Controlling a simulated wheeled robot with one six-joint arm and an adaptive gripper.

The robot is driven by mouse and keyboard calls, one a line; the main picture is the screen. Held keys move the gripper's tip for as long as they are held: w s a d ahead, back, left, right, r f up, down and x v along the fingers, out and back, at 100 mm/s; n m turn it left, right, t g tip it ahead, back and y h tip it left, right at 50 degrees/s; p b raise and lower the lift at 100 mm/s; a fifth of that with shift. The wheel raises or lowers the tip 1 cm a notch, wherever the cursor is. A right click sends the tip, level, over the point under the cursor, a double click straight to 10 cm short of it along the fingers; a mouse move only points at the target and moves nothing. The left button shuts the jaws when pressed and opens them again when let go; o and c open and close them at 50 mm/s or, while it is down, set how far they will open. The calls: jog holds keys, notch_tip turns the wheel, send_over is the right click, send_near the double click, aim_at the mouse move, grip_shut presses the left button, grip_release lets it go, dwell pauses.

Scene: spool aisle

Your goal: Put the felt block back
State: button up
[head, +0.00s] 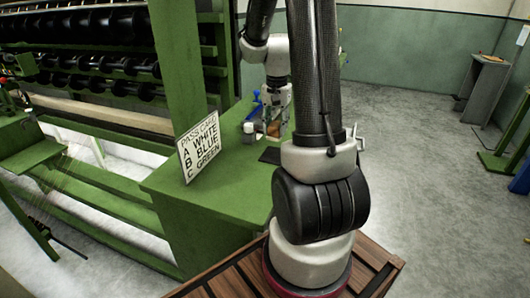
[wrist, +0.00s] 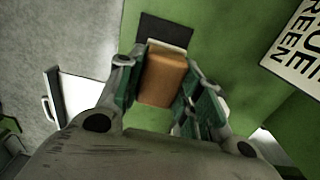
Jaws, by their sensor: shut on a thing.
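The felt block (wrist: 163,78) is orange-brown and sits between the two fingers of my gripper (wrist: 160,92) in the wrist view. The gripper is shut on it. In the head view only a small brown part of the block (head: 274,129) shows below my gripper (head: 273,117), over the green bench top. A black rectangular pad (wrist: 165,29) lies flat on the green surface, past the block's far end in the wrist view. In the head view the pad (head: 269,155) is partly hidden by my arm. I cannot tell the height of the block above the bench.
A pass card sign (head: 199,146) listing white, blue and green stands at the left edge of the green bench (head: 225,180). A small white item (head: 249,128) stands behind the pad. A machine with black rollers (head: 85,40) fills the left. Grey floor (head: 420,150) is open on the right.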

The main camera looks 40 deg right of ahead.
aim_at(276, 124)
notch_tip(276, 124, down, 7)
jog(key=shift+f, duration=0.1)
jog(key=shift+f, duration=0.1)
dwell(0.3)
jog(key=o, duration=1)
notch_tip(276, 124, up, 12)
jog(key=shift+r, duration=0.1)
jog(key=s+a+r+n+t, duration=0.1)
jog(key=s+a+r+n, duration=0.2)
jog(key=s+a+n, duration=0.1)
jog(key=s+a+r+n+t, duration=0.1)
jog(key=s+a+r+n, duration=0.3)
jog(key=s+a, duration=0.2)
jog(key=s+a+r+n+t, duration=0.2)
jog(key=s+a+r+n, duration=0.2)
jog(key=s+a, duration=0.1)
jog(key=shift+s, duration=0.6)
